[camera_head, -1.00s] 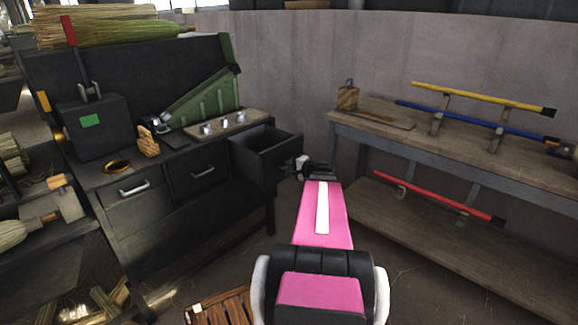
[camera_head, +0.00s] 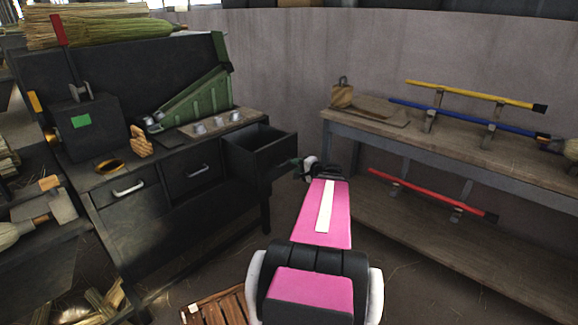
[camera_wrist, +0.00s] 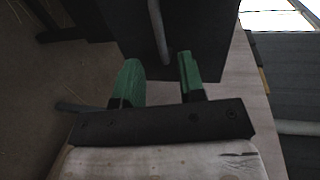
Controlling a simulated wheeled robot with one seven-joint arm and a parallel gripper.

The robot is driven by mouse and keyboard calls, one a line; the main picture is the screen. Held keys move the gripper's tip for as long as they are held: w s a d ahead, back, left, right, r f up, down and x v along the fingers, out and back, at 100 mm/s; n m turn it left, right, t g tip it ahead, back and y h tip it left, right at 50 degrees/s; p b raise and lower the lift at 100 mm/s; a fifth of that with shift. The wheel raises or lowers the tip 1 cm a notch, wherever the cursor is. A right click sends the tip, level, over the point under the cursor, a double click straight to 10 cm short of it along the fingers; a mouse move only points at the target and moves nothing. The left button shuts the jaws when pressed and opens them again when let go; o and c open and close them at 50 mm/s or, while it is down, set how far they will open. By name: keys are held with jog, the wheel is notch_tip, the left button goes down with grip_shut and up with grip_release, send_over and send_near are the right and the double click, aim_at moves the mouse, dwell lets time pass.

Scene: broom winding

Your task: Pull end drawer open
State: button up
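The end drawer (camera_head: 268,155) at the right end of the black workbench (camera_head: 150,235) is pulled out, with its inside showing from above. My gripper (camera_head: 291,163) is beside the drawer's front face, at its right. In the wrist view, two green fingers of my gripper (camera_wrist: 158,72) stand apart with a clear gap between them. A grey bar handle (camera_wrist: 158,30) on the dark drawer front (camera_wrist: 205,35) shows just beyond the fingertips, and nothing is gripped. In the head view the handle is hidden.
Two shut drawers (camera_head: 128,190) with bar handles are left of the open one. A wooden bench (camera_head: 450,150) with yellow, blue and red poles stands at the right. A slatted wooden crate (camera_head: 222,306) is on the floor below. Floor between the benches is clear.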

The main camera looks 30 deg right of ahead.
jog(key=shift+v, duration=1.9)
jog(key=s+a+f+n+g+h, duration=0.1)
jog(key=a+f+n+g, duration=0.3)
jog(key=a, duration=0.7)
jog(key=s+a+f+n+g+h, duration=0.1)
jog(key=a+f+n+g, duration=0.4)
jog(key=a, duration=0.7)
jog(key=s+a+f+n+g+h, duration=0.2)
jog(key=a+f+n+g, duration=0.3)
jog(key=a, duration=0.6)
jog(key=shift+a+g+h, duration=0.25)
jog(key=shift+g+h, duration=0.15)
jog(key=shift+h, duration=0.3)
